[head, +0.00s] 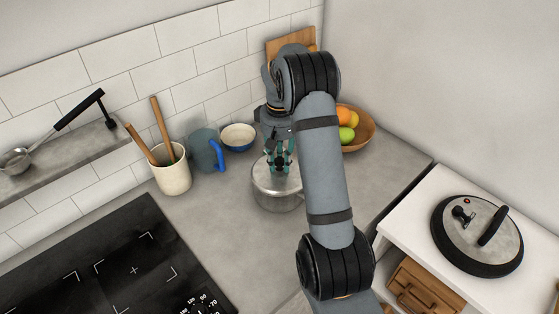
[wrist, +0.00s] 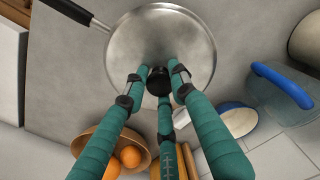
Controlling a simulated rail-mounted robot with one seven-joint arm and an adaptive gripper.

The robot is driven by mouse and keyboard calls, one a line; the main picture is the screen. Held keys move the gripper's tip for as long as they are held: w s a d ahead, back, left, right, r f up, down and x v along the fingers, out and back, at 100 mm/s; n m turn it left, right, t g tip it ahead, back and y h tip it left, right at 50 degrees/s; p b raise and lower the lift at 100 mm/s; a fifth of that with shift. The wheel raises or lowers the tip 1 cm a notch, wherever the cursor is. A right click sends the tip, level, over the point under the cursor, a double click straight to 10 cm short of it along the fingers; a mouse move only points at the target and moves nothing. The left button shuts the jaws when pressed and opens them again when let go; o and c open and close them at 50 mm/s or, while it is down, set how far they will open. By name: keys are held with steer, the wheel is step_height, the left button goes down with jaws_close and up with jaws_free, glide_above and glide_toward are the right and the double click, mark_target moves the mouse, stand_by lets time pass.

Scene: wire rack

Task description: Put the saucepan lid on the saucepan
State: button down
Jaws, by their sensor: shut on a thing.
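My gripper (head: 281,165) has green fingers and reaches down over the saucepan (head: 276,200) on the grey counter. In the wrist view, my gripper (wrist: 160,80) is shut on the black knob of the saucepan lid (wrist: 165,32), a round grey metal disc. The lid is level over the saucepan and covers its opening; I cannot tell whether it touches the rim all round. The saucepan's black handle (wrist: 72,11) sticks out at the upper left of the wrist view. My arm hides that handle in the head view.
A blue-handled jug (head: 206,150), a blue-and-white bowl (head: 238,137) and a utensil crock (head: 171,178) stand left of the saucepan. A wooden fruit bowl (head: 361,136) is behind my arm. A black-rimmed round appliance (head: 478,235) is on the white cabinet. The hob (head: 135,268) is front left.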

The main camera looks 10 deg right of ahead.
steer(key=shift+f, duration=0.15)
stand_by(0.4)
stand_by(0.4)
steer(key=c, duration=1.4)
jaws_free()
steer(key=o, duration=0.4)
step_height(320, 180, up, 7)
steer(key=p, duration=0.5)
steer(key=shift+p, duration=0.35)
